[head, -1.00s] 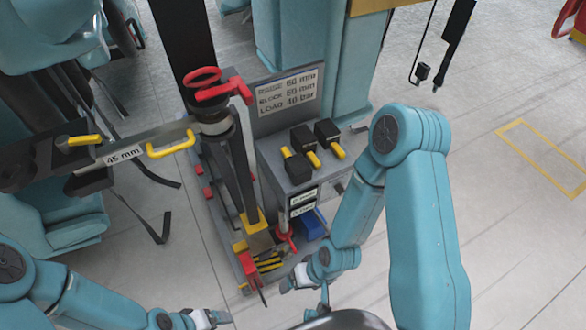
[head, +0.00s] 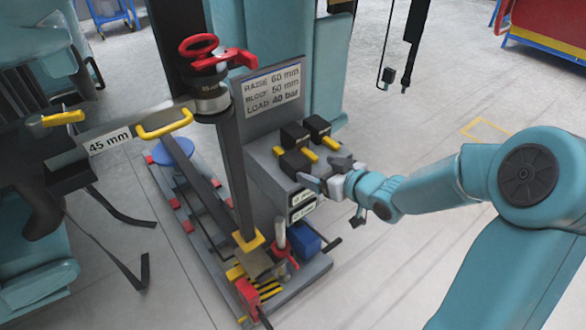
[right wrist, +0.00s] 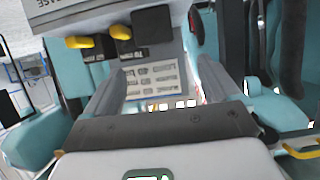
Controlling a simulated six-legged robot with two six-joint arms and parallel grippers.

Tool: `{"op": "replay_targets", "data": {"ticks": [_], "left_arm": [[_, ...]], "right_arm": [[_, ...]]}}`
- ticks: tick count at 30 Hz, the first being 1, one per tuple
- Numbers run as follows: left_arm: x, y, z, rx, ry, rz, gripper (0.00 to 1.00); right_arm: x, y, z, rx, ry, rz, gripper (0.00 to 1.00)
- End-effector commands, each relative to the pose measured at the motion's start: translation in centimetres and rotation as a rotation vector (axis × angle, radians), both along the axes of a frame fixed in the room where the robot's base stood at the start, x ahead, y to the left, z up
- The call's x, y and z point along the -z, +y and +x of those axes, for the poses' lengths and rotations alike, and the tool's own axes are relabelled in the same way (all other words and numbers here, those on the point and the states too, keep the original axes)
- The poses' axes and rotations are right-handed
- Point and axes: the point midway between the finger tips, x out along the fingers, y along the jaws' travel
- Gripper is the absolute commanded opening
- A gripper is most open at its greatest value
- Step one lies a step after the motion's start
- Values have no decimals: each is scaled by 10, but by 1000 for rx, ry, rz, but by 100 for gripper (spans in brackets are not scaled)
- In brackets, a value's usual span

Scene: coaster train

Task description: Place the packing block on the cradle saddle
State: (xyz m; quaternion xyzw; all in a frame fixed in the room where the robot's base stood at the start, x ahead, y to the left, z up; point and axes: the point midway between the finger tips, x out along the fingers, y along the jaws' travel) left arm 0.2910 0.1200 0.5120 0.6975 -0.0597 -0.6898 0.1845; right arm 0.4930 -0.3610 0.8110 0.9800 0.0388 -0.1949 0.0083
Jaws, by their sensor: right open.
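Three black packing blocks with yellow handles sit on the grey cabinet top in the head view: a rear one (head: 317,126), a middle one (head: 294,134) and a front one (head: 294,163). My right gripper (head: 323,173) is open and empty, just right of the front block. In the right wrist view its two grey fingers (right wrist: 158,88) stand apart, with a block (right wrist: 152,24) and yellow handles beyond them. I cannot tell for sure which part is the cradle saddle. My left gripper is not in view.
A dark post with a red handwheel (head: 199,45) stands left of the cabinet. A bar labelled 45 mm (head: 108,140) with a yellow handle (head: 165,124) reaches left. A sign (head: 272,85) reads RAISE 60 mm, BLOCK 50 mm, LOAD 40 bar.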

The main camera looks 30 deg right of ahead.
Motion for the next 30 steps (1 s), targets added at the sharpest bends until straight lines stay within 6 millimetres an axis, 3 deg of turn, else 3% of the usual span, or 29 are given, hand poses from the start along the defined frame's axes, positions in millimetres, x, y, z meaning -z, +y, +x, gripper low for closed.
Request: {"op": "replay_targets", "data": {"ticks": [4, 11, 19, 28, 29, 30], "left_arm": [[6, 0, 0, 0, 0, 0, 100], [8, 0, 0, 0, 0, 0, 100], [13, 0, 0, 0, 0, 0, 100], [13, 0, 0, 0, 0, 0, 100], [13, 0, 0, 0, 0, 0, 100], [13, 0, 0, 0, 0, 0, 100]], "right_arm": [[13, 0, 29, -2, 0, 1, 89], [20, 0, 47, 0, 1, 1, 89], [36, 3, 84, -1, 2, 0, 89], [38, 5, 91, 0, 1, 0, 89], [38, 5, 91, 0, 1, 0, 86], [38, 5, 91, 0, 1, 0, 73]]}}
